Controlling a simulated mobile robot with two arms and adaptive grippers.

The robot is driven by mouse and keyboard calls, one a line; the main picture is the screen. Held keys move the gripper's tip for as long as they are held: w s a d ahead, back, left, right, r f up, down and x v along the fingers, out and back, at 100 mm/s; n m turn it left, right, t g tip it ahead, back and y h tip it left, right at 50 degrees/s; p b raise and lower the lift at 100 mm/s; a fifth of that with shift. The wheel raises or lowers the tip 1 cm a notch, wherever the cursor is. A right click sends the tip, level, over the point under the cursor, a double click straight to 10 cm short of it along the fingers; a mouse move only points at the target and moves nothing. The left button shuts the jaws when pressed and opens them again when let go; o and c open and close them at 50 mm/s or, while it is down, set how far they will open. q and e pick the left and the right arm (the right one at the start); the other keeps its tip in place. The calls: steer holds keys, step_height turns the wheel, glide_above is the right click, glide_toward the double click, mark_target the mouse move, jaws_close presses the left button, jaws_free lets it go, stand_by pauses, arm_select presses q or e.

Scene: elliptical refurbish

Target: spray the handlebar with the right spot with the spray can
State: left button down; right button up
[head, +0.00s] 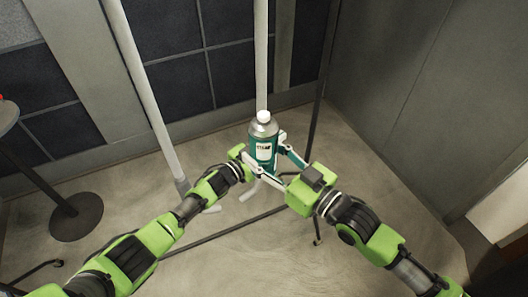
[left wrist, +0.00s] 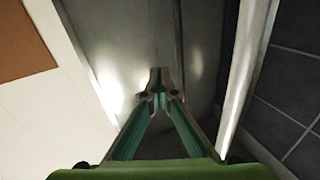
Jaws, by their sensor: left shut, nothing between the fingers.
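The teal spray can (head: 263,148) with a pale rounded top stands upright in the middle of the head view. My right gripper (head: 264,150) has its fingers on both sides of the can and holds it. My left gripper (head: 241,156) is beside the can, on its left; its fingers are hard to make out there. In the left wrist view my left gripper (left wrist: 160,82) is shut with nothing between its fingertips. Two long white bars, one on the left (head: 145,85) and one behind the can (head: 261,55), may be handlebars. I cannot make out a spot on either.
A round dark pedestal base (head: 76,215) stands on the floor at the left. A thin dark bar (head: 228,231) runs low across the floor. Dark tiled panels (head: 170,75) are behind, and a grey wall (head: 390,100) is at the right.

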arm_select(q)
steer(key=d+r+m+g+h, duration=0.35)
steer(key=d+r+m, duration=0.2)
steer(key=r, duration=0.65)
steer(key=s+d+r+m+g, duration=0.5)
steer(key=s+r+m+g, duration=0.15)
steer(key=r, duration=0.25)
steer(key=s+d+r+m+g, duration=0.5)
steer(key=s+r+m+g, duration=0.15)
steer(key=r, duration=0.25)
steer(key=s+a+r+m+y, duration=0.2)
steer(key=s+a+m+y, duration=0.3)
steer(key=y, duration=0.4)
steer(key=a+r+n+t+y, duration=0.4)
steer(key=a+y, duration=0.4)
steer(key=a, duration=0.7)
steer(key=shift+m+h, duration=0.25)
steer(key=shift+m, duration=0.5)
steer(key=shift+f, duration=2.75)
steer(key=shift+f, duration=0.15)
